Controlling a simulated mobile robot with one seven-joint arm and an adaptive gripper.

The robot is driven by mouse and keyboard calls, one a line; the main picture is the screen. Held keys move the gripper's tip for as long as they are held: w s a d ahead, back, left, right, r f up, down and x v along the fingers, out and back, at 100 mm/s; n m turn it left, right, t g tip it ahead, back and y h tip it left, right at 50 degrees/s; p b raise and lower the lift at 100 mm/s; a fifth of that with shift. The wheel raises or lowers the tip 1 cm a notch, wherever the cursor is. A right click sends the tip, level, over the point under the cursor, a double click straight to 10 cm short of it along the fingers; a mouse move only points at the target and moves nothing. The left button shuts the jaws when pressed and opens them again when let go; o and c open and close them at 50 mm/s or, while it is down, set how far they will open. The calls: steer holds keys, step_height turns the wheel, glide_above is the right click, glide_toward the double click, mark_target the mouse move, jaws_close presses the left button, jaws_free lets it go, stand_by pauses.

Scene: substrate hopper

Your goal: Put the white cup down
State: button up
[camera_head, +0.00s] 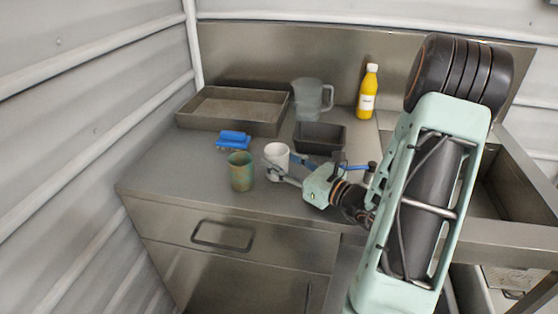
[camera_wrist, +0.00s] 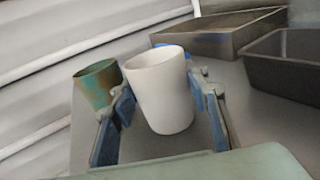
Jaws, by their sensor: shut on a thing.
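The white cup (camera_head: 277,160) is over the steel counter, right of the green-brown cup, and stands about upright in the head view. My gripper (camera_head: 283,169) reaches in from the right and is shut on the white cup. In the wrist view the white cup (camera_wrist: 159,92) sits between the two blue-padded fingers, with its open rim up. Whether its base touches the counter (camera_head: 190,165) or hangs slightly above it, I cannot tell. Part of the cup's lower side is hidden by a finger in the head view.
A green-brown cup (camera_head: 240,172) stands close on the left. A blue sponge or brush (camera_head: 233,140), a large steel tray (camera_head: 235,120), a dark tray (camera_head: 320,150), a clear jug (camera_head: 300,97) and a yellow bottle (camera_head: 367,95) stand behind. The counter's left front is bare.

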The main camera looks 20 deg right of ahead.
steer(key=o, duration=1.2)
steer(key=shift+f, duration=0.1)
steer(key=shift+c, duration=0.2)
